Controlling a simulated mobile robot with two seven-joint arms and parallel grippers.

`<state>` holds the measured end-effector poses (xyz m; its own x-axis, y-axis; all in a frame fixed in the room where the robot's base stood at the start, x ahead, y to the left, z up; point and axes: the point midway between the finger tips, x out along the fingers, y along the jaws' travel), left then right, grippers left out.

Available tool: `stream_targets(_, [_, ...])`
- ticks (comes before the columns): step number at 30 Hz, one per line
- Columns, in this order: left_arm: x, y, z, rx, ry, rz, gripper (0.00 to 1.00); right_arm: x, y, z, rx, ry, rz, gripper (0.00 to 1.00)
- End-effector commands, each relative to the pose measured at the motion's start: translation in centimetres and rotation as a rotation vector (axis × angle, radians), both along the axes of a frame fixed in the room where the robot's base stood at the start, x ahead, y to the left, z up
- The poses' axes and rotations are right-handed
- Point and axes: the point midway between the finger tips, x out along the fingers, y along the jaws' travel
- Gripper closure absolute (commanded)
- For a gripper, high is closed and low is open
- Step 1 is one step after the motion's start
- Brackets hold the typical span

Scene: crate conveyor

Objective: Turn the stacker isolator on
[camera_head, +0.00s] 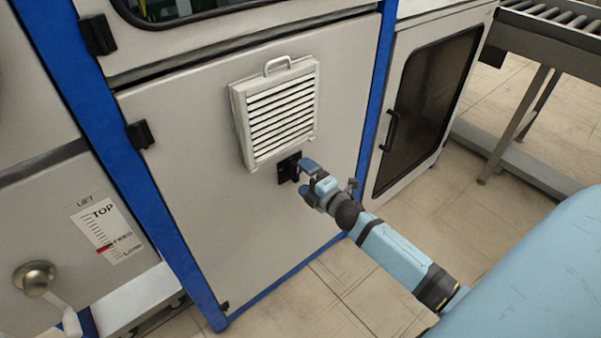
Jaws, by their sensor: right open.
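A small black isolator (287,171) is mounted on the grey cabinet panel (190,190), just below a louvred vent. My right gripper (303,176) is at the isolator's right side, with its fingers close to or touching it. The gripper is open. Its fingers partly cover the isolator, so I cannot make out the handle's position or whether there is contact. My left gripper is not in view.
The white louvred vent (280,112) with a handle juts out above the isolator. A dark-windowed door (428,110) is to the right, a crank handle (38,280) at lower left. A roller conveyor (550,14) stands at upper right. Tiled floor is clear in front.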

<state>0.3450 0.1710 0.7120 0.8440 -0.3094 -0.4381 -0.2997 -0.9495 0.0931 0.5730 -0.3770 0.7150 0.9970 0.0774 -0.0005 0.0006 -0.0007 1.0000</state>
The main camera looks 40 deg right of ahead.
Motion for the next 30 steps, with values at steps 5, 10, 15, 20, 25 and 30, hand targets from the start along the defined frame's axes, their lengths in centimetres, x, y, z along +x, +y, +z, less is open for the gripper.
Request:
stream_targets(5, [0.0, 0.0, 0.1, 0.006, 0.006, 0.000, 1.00, -4.5, -0.3, 0.0, 0.002, 0.004, -0.001, 0.04])
stream_targets(10, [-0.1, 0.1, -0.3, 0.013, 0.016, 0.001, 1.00, -8.0, -0.6, 0.0, 0.002, 0.003, -0.001, 0.04])
stream_targets(15, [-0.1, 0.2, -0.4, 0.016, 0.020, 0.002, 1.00, -10.3, -0.8, 0.0, 0.000, 0.001, 0.000, 0.04])
stream_targets(20, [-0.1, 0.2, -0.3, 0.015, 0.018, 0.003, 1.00, -11.1, -0.8, 0.0, 0.000, 0.000, 0.000, 0.04])
stream_targets(25, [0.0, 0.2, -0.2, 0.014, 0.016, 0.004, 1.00, -11.1, -0.8, 0.0, 0.000, 0.000, 0.001, 0.04])
stream_targets(30, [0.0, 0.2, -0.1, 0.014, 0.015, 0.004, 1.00, -11.1, -0.8, 0.0, 0.000, 0.000, 0.001, 0.04])
